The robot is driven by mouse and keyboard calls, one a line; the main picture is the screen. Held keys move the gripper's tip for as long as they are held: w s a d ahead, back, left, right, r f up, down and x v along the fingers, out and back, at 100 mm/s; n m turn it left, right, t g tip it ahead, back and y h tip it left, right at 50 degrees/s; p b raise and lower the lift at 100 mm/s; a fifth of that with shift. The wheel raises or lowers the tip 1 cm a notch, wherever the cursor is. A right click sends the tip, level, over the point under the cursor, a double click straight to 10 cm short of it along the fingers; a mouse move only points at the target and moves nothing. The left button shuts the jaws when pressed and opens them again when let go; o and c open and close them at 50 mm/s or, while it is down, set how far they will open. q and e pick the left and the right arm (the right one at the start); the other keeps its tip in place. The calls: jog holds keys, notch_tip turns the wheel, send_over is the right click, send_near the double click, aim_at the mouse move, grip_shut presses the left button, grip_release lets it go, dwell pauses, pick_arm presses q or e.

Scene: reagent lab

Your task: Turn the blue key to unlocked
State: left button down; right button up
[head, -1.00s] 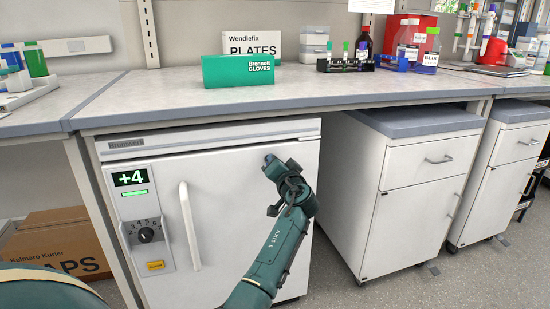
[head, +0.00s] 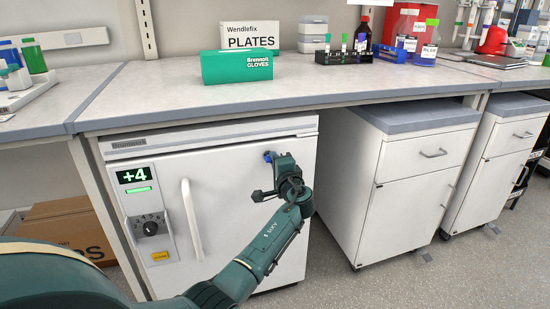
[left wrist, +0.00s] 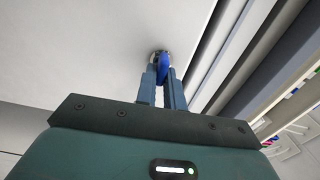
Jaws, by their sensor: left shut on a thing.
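The blue key (left wrist: 163,66) sits in a round metal lock on the white door of the small fridge (head: 235,215). In the head view the key (head: 268,156) shows as a small blue patch near the door's upper right. My left gripper (left wrist: 161,84) is shut on the key, with one finger on each side of its blue head. In the head view my left gripper (head: 274,160) reaches up to the door and partly hides the key. I cannot read a locked or unlocked mark. My right gripper is not in view.
The fridge has a vertical handle (head: 191,220) and a panel with a dial (head: 150,228) and a +4 display (head: 133,175). The bench top (head: 160,95) overhangs it. A drawer cabinet (head: 415,190) stands to the right. A cardboard box (head: 65,225) is at the left.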

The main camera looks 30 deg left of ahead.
pick_arm(q)
jog(key=shift+m, duration=0.3)
jog(key=c, duration=1.5)
grip_release()
jog(key=p+v, duration=0.2)
jog(key=v, duration=1.1)
jog(key=shift+p, duration=0.3)
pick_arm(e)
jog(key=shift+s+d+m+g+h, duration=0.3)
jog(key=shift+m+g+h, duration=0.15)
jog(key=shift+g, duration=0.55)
pick_arm(q)
jog(key=shift+d, duration=0.1)
